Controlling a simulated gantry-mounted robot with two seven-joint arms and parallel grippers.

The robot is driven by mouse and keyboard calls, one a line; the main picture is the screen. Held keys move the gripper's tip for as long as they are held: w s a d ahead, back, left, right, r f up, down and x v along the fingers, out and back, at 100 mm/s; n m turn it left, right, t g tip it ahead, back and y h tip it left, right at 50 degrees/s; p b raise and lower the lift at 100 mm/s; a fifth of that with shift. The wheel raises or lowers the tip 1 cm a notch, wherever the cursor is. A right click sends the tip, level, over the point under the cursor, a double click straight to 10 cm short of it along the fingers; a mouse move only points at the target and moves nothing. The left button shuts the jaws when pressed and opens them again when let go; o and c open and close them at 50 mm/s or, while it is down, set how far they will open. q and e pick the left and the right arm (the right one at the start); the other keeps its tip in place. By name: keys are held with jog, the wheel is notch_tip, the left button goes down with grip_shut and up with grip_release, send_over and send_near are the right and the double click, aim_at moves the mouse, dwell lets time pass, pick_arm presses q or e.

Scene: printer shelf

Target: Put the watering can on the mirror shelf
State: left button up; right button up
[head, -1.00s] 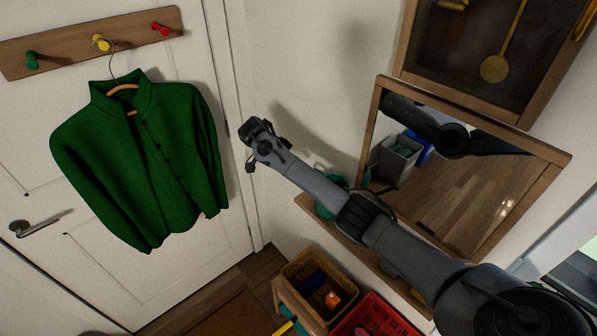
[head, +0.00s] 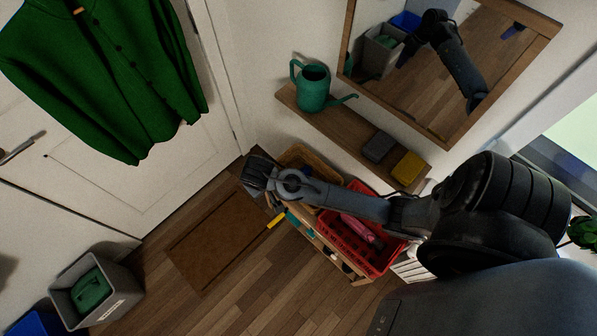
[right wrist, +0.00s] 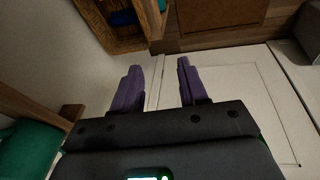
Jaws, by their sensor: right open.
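The green watering can (head: 313,90) stands upright at the left end of the wooden mirror shelf (head: 340,130), its spout pointing right. Part of it shows at the left edge of the right wrist view (right wrist: 28,150), beside the shelf's wood (right wrist: 38,118). My right gripper (head: 254,178) is apart from the can, below and to its left in the head view. Its purple fingers (right wrist: 156,82) are spread with nothing between them. My left gripper is in neither view.
A grey box (head: 378,146) and a yellow box (head: 409,167) sit on the shelf's right part. The mirror (head: 447,137) hangs above. Below are a wicker basket (head: 300,152) and a red crate (head: 333,246). A grey bin (head: 122,306) stands by the door.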

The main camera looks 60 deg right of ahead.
jog(key=s+a+r+n+t+y, duration=0.1)
jog(key=s+a+r+n, duration=0.1)
jog(key=s, duration=0.5)
jog(key=s+a+r+n+y, duration=0.1)
jog(key=s+a+r+n, duration=0.2)
jog(key=s, duration=0.4)
jog(key=shift+s+a+r+t+y, duration=0.3)
jog(key=shift+s+a+r+t, duration=0.05)
jog(key=shift+a+t, duration=0.05)
notch_tip(320, 180, up, 20)
jog(key=p, duration=2)
jog(key=shift+r, duration=0.15)
